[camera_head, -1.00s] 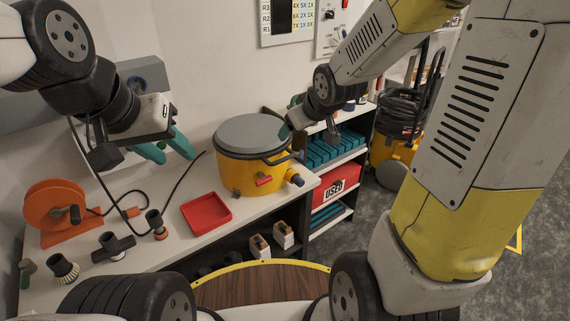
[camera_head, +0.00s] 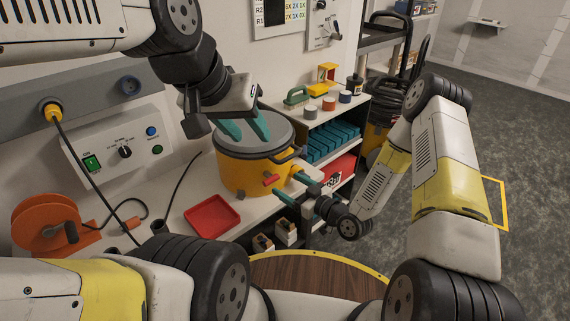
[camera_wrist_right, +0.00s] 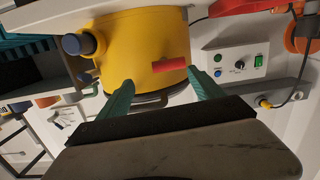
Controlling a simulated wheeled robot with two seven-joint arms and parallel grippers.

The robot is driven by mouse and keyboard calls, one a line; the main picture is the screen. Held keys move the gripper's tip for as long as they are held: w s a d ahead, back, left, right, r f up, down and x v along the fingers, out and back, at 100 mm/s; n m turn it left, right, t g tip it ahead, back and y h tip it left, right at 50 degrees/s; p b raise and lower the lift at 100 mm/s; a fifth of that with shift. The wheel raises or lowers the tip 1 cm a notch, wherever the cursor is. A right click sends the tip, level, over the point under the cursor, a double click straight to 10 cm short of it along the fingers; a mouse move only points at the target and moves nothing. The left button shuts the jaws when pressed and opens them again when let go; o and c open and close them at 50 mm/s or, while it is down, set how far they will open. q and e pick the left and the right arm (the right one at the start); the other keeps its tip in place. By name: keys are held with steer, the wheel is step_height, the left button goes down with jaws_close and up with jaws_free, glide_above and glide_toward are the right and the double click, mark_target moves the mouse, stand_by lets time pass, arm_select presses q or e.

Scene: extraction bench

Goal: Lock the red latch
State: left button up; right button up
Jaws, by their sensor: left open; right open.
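The red latch (camera_head: 271,180) is a short red bar on the front of the yellow pot (camera_head: 236,176), below its grey lid (camera_head: 253,133). The latch also shows in the right wrist view (camera_wrist_right: 170,64), lying crosswise just beyond the fingertips. My right gripper (camera_head: 287,186) is open with nothing held, its teal fingers pointing at the pot front on either side of the latch; I see no contact. It shows in the right wrist view too (camera_wrist_right: 161,80). My left gripper (camera_head: 247,137) is open and empty, over the lid; whether it touches the lid is unclear.
A dark blue knob (camera_wrist_right: 78,44) sticks out of the pot beside the latch. A red tray (camera_head: 212,217) and an orange reel (camera_head: 47,226) lie left of the pot. A control box (camera_head: 118,148) stands behind. Shelves with teal items (camera_head: 333,142) are at right.

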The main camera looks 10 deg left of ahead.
mark_target(273, 181)
steer(key=shift+m+t+y, duration=0.3)
steer(key=shift+m+t, duration=0.2)
steer(key=shift+t, duration=0.1)
steer(key=w+a, duration=0.1)
steer(key=a, duration=0.1)
steer(key=w+a, duration=0.1)
steer(key=a, duration=0.1)
steer(key=w+a+f, duration=0.1)
steer(key=a, duration=0.1)
steer(key=shift+a, duration=0.35)
steer(key=c, duration=1.4)
